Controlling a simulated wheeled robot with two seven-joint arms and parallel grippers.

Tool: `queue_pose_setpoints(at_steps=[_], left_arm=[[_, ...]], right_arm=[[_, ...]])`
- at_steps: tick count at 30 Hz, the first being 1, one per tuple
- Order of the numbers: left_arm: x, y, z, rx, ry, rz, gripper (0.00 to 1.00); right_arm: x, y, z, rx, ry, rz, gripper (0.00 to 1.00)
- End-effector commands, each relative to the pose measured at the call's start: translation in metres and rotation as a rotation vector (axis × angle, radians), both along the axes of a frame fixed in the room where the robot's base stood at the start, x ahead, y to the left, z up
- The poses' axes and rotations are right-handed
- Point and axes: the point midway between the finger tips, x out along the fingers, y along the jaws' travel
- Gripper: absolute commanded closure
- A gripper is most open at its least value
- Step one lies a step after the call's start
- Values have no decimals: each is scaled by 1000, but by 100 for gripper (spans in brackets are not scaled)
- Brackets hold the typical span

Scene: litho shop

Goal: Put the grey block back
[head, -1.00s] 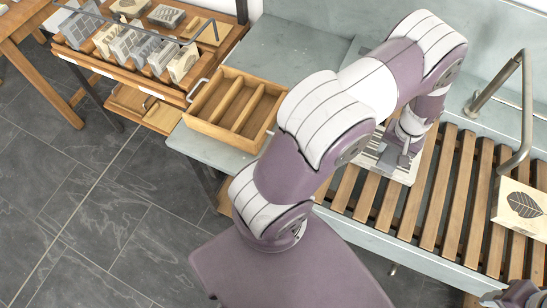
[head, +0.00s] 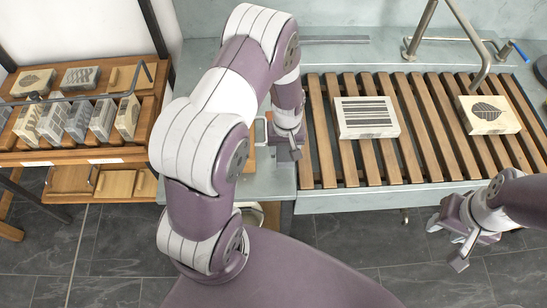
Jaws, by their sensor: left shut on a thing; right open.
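My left gripper (head: 289,150) is shut at the left end of the slatted rack (head: 322,150), above the grey bench. What it grips is too small and hidden to make out. A pale block with dark stripes (head: 367,117) lies flat on the slats, to the right of that gripper and apart from it. Several grey patterned blocks (head: 77,121) stand tilted in a row on the wooden shelf (head: 75,155) at the left. My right gripper (head: 447,243) is open and empty, low in front of the rack's near edge.
A pale block with a leaf print (head: 489,114) lies on the rack's right part. A metal bar frame (head: 468,40) rises behind it. A wooden box with a metal handle (head: 262,130) is mostly hidden behind my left arm. The slats between the two pale blocks are clear.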

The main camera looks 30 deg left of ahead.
Motion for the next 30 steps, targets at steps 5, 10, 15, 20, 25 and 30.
queue_pose_setpoints(at_steps=[5,10,15,20,25,30], left_arm=[[-16,18,-14,0,1,0,75],[-17,18,-44,-1,3,-2,75],[-16,19,-56,0,-2,-2,75],[-16,18,-56,0,-1,-2,75],[-16,18,-59,1,-1,-2,26],[-16,18,-58,0,0,-2,17]], right_arm=[[0,0,7,0,0,0,57],[0,0,13,0,1,0,57],[0,0,14,0,1,0,57],[0,0,13,0,1,0,57],[0,0,11,0,1,0,57],[0,0,11,0,1,0,57]])
